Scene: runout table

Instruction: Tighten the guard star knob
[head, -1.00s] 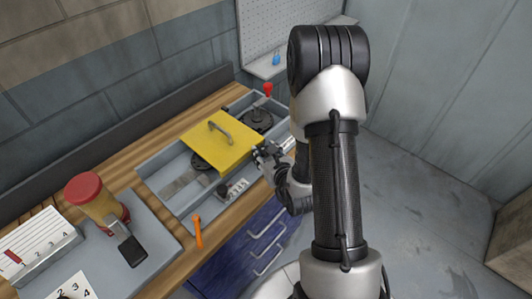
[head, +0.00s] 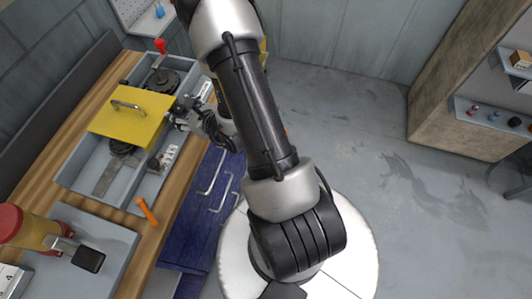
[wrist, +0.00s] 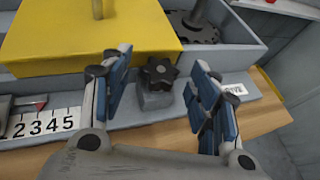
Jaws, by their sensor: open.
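The guard star knob (wrist: 160,72) is a dark, lobed knob on a grey block, seen in the wrist view just in front of the yellow guard (wrist: 90,30). My gripper (wrist: 165,95) is open, with one blue-padded finger to the left of the knob and one to the right. The knob lies between the fingers, towards their tips, and I cannot tell whether either touches it. In the head view the yellow guard (head: 131,115) with its handle lies over the grey runout tray, and my gripper (head: 178,112) is at its right edge. The knob is hidden there.
A numbered scale (wrist: 42,123) lies left of the gripper. A red-topped lever (head: 160,46) stands behind the guard. An orange tool (head: 147,212) lies at the bench's front edge. Blue drawers are below.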

